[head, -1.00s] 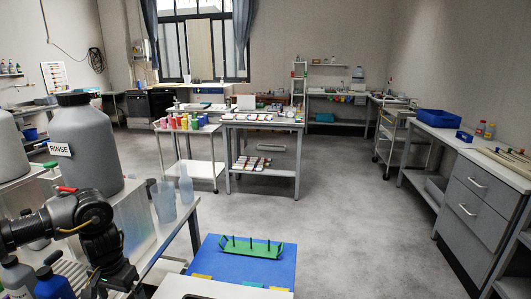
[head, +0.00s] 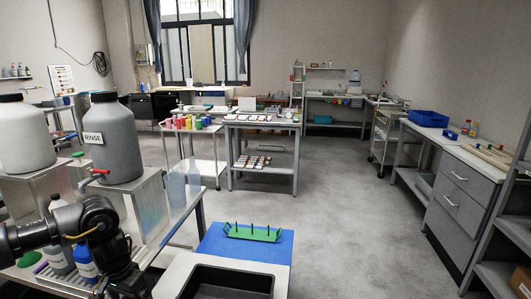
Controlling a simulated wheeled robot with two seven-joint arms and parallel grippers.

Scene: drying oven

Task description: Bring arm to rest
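My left arm comes in from the left edge in the head view, in front of the bench with the bottles. It bends downward at a dark joint near the bottles. Its gripper (head: 122,284) is at the lower edge, dark and partly cut off, and its fingers cannot be made out. My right arm and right gripper do not show.
A grey RINSE jug (head: 112,140) and a white jug (head: 22,135) stand on metal stands beside my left arm. A green rack (head: 252,233) with pegs sits on a blue mat (head: 215,240), behind a black basin (head: 228,284). Floor beyond is open.

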